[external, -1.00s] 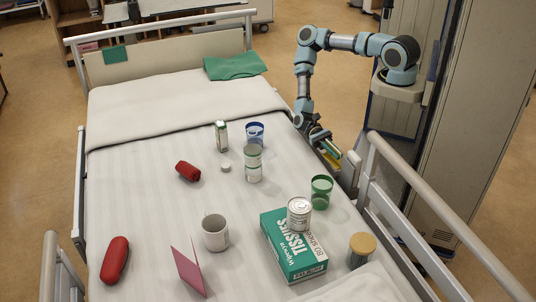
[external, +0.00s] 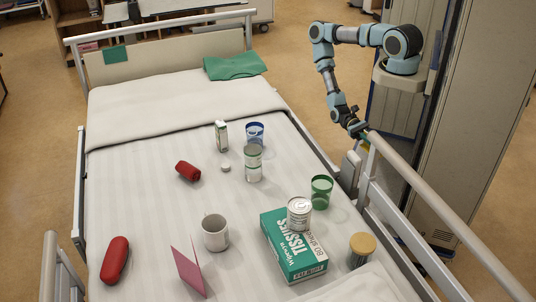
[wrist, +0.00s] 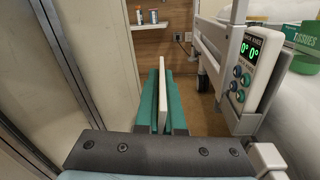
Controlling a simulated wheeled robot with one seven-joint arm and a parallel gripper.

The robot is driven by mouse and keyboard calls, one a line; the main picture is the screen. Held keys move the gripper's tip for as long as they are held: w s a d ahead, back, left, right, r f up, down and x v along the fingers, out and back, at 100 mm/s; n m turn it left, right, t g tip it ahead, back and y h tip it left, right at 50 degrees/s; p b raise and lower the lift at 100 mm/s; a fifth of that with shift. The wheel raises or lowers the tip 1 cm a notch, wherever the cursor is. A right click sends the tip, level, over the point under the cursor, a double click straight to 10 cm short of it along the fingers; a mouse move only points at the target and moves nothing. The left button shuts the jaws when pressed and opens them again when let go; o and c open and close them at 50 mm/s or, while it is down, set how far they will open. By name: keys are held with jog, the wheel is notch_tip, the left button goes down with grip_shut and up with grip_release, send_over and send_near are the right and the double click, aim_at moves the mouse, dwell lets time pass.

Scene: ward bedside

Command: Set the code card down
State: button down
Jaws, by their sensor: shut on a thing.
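My gripper (external: 357,131) is beside the right side of the bed, near the far end of the right rail. In the wrist view its two teal fingers (wrist: 162,78) are shut on a thin white card (wrist: 163,98), seen edge-on and upright between them. I take this to be the code card; its face does not show. In the external view the card cannot be made out at the gripper.
The bed rail (external: 420,215) and a grey bed control panel (wrist: 247,72) stand close to the right of my gripper. A tissue box (external: 292,247), cups, tins and a pink folded card (external: 187,272) are on the bed. A wall shelf (wrist: 150,26) holds small bottles.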

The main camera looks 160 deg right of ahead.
jog(key=w+d+r+n+g, duration=0.1)
jog(key=w+d+r, duration=0.2)
jog(key=w+r, duration=0.95)
jog(key=w+d+r+m+t+h+b, duration=0.25)
jog(key=w+d+h+b, duration=0.2)
jog(key=w+d, duration=0.7)
jog(key=w+d+r+m+t+h+b, duration=0.25)
jog(key=w+d+m+t+b, duration=0.2)
jog(key=w+d, duration=0.75)
jog(key=shift+g, duration=0.4)
jog(key=w+a+f+b, duration=0.1)
jog(key=f, duration=0.5)
jog(key=w+a+f+b, duration=0.1)
jog(key=f, duration=0.4)
jog(key=w+a+f+b, duration=0.1)
jog(key=f+b, duration=0.1)
jog(key=f, duration=0.4)
jog(key=shift+w+a+f, duration=0.15)
jog(key=shift+f, duration=0.2)
jog(key=c, duration=1)
grip_release()
jog(key=shift+f, duration=0.1)
